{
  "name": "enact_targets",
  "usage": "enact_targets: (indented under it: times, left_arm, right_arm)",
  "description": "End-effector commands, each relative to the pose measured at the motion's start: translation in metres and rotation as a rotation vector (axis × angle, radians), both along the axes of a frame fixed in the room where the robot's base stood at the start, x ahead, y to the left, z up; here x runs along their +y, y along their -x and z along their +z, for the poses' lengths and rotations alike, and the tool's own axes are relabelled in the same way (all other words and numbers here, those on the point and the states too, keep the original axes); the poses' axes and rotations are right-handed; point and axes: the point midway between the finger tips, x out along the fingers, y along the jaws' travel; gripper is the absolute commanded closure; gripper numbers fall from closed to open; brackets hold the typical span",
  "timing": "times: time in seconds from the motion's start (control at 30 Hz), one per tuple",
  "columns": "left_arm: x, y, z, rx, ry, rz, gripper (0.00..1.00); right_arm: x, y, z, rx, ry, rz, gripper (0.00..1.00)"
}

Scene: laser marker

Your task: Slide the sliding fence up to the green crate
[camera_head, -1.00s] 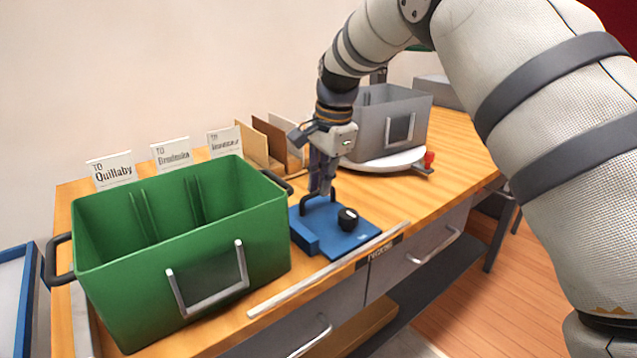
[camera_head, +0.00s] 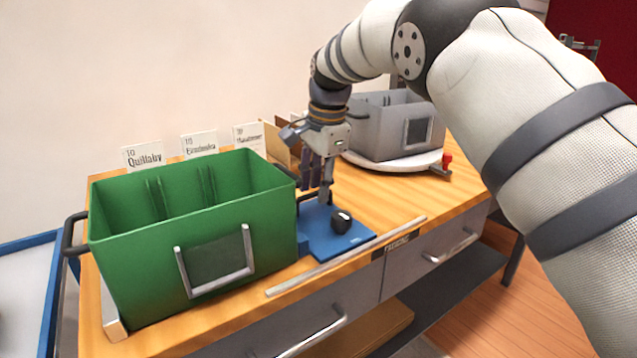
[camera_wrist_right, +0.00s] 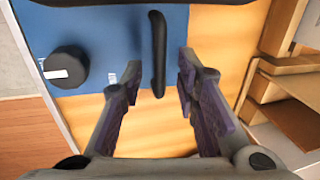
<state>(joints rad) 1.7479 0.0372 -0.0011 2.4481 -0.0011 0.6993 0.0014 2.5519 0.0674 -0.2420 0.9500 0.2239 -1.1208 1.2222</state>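The sliding fence (camera_head: 337,235) is a blue plate with a raised block at its left edge, a black round knob and a black bar handle. In the head view its block is right beside the green crate (camera_head: 150,272); the crate's corner partly hides it, so I cannot tell whether they touch. My right gripper (camera_head: 318,193) points down over the fence's handle. In the right wrist view the fingers of the gripper (camera_wrist_right: 160,78) are apart on either side of the handle (camera_wrist_right: 158,45), with gaps visible. My left gripper is not in view.
A grey crate (camera_head: 385,135) stands on a white round turntable (camera_head: 390,165) with a red knob (camera_head: 447,160) behind. Upright boards (camera_head: 277,140) and label cards (camera_head: 200,143) line the wall side. A pale rail (camera_head: 345,257) runs along the table's front edge.

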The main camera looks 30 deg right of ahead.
Motion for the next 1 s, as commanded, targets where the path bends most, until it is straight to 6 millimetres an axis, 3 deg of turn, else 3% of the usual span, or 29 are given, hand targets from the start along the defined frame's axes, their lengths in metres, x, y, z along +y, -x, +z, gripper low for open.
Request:
enact_targets:
  times: [0.27, 0.7, 0.83, 1.0]
  left_arm:
    - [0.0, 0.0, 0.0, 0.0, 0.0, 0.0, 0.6]
    - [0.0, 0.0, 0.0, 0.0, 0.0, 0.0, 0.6]
    - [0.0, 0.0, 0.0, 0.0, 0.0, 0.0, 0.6]
    - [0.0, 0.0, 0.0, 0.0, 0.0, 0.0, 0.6]
  right_arm:
    - [-0.001, 0.0, 0.005, -0.003, 0.002, 0.0, 0.7]
    - [-0.002, 0.019, 0.104, -0.004, 0.002, 0.001, 0.7]
    - [-0.002, 0.022, 0.117, -0.003, 0.002, 0.001, 0.7]
    - [-0.002, 0.023, 0.119, 0.0, 0.002, 0.0, 0.7]
